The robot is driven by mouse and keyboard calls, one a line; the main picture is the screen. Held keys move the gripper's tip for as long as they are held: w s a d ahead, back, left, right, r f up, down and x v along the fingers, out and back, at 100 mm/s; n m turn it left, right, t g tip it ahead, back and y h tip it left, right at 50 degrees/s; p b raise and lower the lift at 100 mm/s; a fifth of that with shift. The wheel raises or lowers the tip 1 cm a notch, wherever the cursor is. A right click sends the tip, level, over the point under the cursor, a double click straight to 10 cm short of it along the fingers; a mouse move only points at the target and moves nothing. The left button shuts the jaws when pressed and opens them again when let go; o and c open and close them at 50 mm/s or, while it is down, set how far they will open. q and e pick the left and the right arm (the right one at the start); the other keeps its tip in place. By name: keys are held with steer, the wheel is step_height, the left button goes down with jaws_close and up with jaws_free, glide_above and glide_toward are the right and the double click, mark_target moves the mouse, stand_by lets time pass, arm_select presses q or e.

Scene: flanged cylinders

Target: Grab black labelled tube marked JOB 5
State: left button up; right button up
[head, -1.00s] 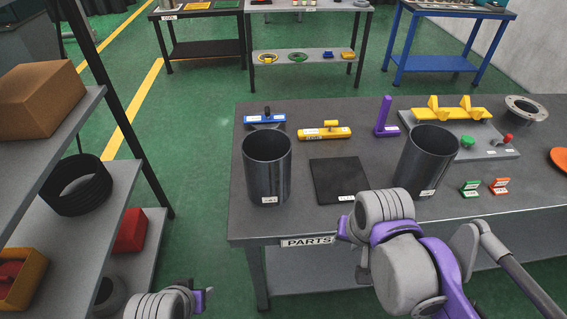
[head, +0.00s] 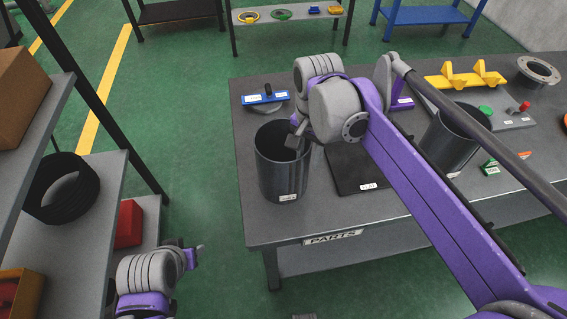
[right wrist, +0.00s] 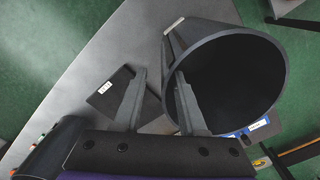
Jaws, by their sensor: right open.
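Two black open-topped tubes stand upright on the grey table. The left tube (head: 281,172) has a small white label low on its front; its print is too small to read. The right tube (head: 447,140) is partly hidden by my right arm. My right gripper (head: 294,138) is at the left tube's rim, pointing down. In the right wrist view its open fingers (right wrist: 162,80) lie either side of the near wall of that tube (right wrist: 176,52), one over the mouth and one outside; contact is unclear. My left gripper (head: 194,256) hangs low beside the shelf, its jaws unclear.
A black labelled pad (head: 360,166) lies between the tubes. A blue block (head: 265,98) is behind the left tube. Yellow brackets (head: 465,78) and a flanged ring (head: 538,72) are at the back right. A shelf rack (head: 95,185) stands on the left.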

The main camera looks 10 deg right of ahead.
steer(key=f, duration=0.4)
steer(key=shift+w+a+f, duration=0.15)
steer(key=shift+w+f, duration=0.05)
jaws_close()
steer(key=shift+r, duration=0.1)
stand_by(1.1)
